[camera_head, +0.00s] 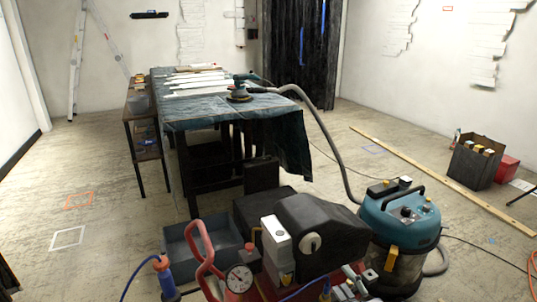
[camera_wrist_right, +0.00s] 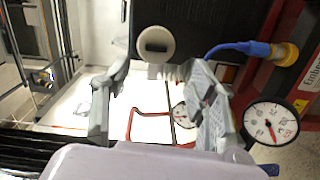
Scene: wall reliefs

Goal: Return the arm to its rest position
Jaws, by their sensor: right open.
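My right gripper (camera_wrist_right: 155,70) shows in the right wrist view with its two grey fingers spread wide apart. No object is held between them. Beyond the fingers, the view shows a pale round knob (camera_wrist_right: 155,40) on a dark housing and a dial gauge (camera_wrist_right: 269,123) at the right. These look like parts of the red air compressor, whose gauge (camera_head: 239,278) and black housing (camera_head: 325,228) stand at the bottom of the head view. I cannot clearly make out the right gripper among the compressor parts in the head view. My left gripper is not in view.
A teal vacuum (camera_head: 400,222) stands right of the compressor, its hose rising to a sander (camera_head: 240,95) on the cloth-covered table (camera_head: 200,117). A blue-grey crate (camera_head: 185,240) stands at the left. A box (camera_head: 474,165) and long plank (camera_head: 435,177) lie right. Left floor is mostly clear.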

